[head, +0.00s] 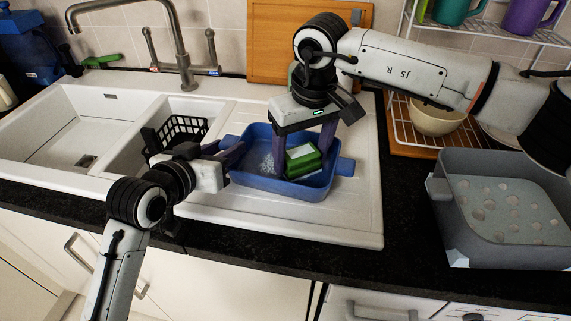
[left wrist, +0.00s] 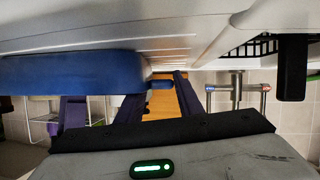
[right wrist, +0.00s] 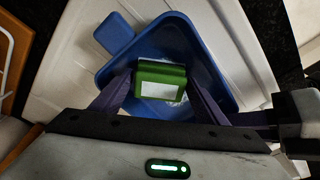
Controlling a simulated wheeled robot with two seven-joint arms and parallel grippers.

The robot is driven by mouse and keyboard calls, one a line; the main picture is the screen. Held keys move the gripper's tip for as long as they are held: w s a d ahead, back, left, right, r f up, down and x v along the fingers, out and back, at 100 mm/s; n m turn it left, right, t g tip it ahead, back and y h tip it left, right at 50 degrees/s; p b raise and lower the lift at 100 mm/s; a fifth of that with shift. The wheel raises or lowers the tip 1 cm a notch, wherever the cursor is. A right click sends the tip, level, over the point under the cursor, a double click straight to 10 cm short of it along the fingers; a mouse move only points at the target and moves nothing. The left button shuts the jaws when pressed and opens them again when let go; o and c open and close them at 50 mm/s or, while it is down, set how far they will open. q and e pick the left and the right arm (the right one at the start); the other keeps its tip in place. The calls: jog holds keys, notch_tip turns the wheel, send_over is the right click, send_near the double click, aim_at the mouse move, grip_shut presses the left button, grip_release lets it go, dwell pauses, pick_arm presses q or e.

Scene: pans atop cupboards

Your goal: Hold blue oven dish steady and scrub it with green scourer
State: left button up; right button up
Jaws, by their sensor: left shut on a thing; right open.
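The blue oven dish (head: 265,183) sits on the white drainer, with whitish suds inside. My left gripper (head: 230,150) is shut on the dish's left handle, which shows between its fingers in the left wrist view (left wrist: 160,84). The green scourer (head: 303,161), with a pale patch on its face, is inside the dish. My right gripper (head: 303,152) is over the dish, open, with its fingers on either side of the scourer. The right wrist view shows the scourer (right wrist: 160,80) between the fingertips; whether they touch it I cannot tell.
The white sink (head: 75,125) and tap (head: 180,50) are at the left, with a black basket (head: 182,130) in the small bowl. A grey tub (head: 450,220) of sudsy water stands at the right. A dish rack (head: 405,115) with a bowl (head: 437,118) is behind it.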

jog(key=shift+f, duration=0.65)
jog(key=c, duration=1)
jog(key=shift+r, duration=2.5)
